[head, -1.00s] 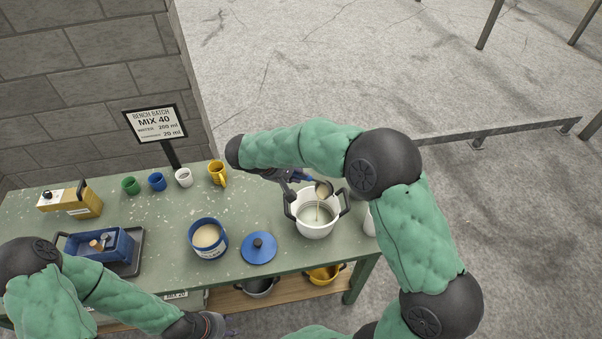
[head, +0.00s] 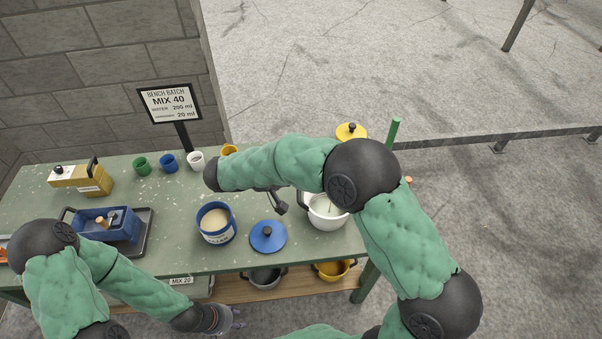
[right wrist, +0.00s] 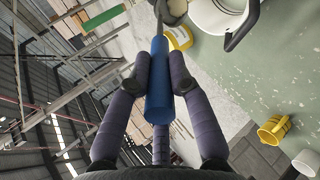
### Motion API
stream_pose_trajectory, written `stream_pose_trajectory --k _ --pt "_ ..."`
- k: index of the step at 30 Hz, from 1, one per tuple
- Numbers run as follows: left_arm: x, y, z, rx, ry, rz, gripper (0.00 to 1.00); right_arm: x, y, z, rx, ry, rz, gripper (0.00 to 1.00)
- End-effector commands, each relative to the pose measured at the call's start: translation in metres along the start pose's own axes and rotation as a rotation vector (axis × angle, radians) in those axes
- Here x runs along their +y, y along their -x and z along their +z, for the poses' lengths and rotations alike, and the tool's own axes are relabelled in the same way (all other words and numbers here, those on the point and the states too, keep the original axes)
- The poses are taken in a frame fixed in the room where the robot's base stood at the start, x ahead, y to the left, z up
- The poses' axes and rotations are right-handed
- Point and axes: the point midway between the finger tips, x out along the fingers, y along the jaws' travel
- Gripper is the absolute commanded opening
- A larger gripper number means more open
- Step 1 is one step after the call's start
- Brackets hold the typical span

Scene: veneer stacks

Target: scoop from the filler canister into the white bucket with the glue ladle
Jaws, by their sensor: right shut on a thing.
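The filler canister (head: 215,238) is a blue open tub with a pale band and beige filler inside. The white bucket (head: 326,221) with black handles stands right of it, partly behind my right arm; pale contents show inside. My right gripper (head: 278,199) is just left of the bucket, mostly hidden by the arm. In the right wrist view its fingers (right wrist: 158,80) are shut on the blue handle of the glue ladle (right wrist: 158,92). My left gripper (head: 224,319) is low at the table's front, fingers unclear.
A blue lid (head: 268,238) lies between canister and bucket. Several mugs, including a green one (head: 141,166), line the back edge. A blue tray (head: 84,226) and a yellow device (head: 82,179) are left. Pots sit on the lower shelf (head: 236,291).

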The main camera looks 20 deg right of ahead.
Motion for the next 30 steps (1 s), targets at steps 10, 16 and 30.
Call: stream_pose_trajectory --k 10,16,30 --pt "-0.008 -0.023 -0.001 0.0 0.0 0.0 0.37 -0.024 0.001 -0.006 -0.023 -0.005 0.103 0.0" --pt "-0.012 -0.034 -0.001 0.0 0.0 0.0 0.37 -0.036 0.002 -0.009 -0.039 -0.006 0.16 0.0" --pt "-0.022 -0.061 -0.002 0.0 0.0 0.0 0.37 -0.066 0.005 -0.015 -0.071 -0.012 0.298 0.0"
